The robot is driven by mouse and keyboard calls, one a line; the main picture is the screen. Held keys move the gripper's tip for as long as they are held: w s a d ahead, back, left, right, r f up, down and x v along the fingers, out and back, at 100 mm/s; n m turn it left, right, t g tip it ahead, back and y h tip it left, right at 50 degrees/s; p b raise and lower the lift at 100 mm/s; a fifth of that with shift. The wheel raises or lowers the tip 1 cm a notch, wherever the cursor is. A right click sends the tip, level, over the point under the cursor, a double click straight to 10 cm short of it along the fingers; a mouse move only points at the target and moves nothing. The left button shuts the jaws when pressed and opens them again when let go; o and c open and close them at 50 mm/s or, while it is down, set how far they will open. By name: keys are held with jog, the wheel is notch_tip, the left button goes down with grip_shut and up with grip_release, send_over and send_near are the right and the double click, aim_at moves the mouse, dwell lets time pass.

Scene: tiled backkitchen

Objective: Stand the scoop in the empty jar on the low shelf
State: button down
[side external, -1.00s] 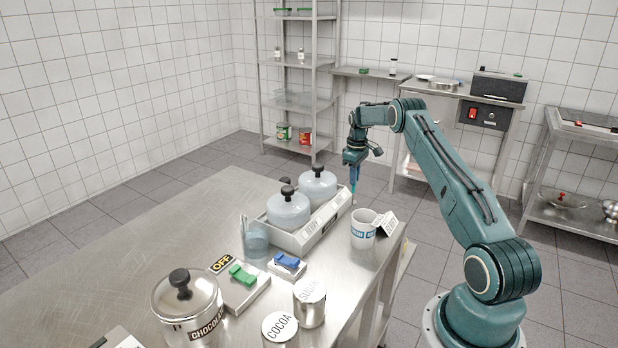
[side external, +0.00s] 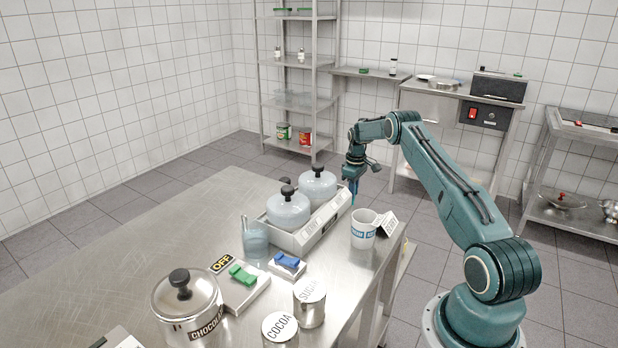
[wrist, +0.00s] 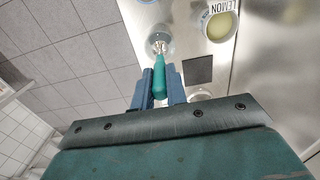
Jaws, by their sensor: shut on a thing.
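My gripper (wrist: 157,78) is shut on the green handle of the scoop (wrist: 160,74). The scoop points away from the wrist, its metal end over a clear jar (wrist: 172,45) on a steel shelf (wrist: 198,44). I cannot tell whether that end is above the rim or inside it. In the side view my gripper (side external: 352,182) hangs just past the table's far right edge, and the scoop and jar are hidden or too small to tell.
A LEMON jar (wrist: 220,24) with yellow contents stands right of the clear jar. A dark square (wrist: 198,70) lies nearer. On the table (side external: 130,240) are a tray with two lidded jars (side external: 288,208), a white mug (side external: 363,230) and a sign (side external: 386,225).

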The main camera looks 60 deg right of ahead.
jog(key=shift+f, duration=1.45)
jog(key=c, duration=1.3)
grip_release()
notch_tip(320, 180, up, 14)
jog(key=shift+f, duration=0.1)
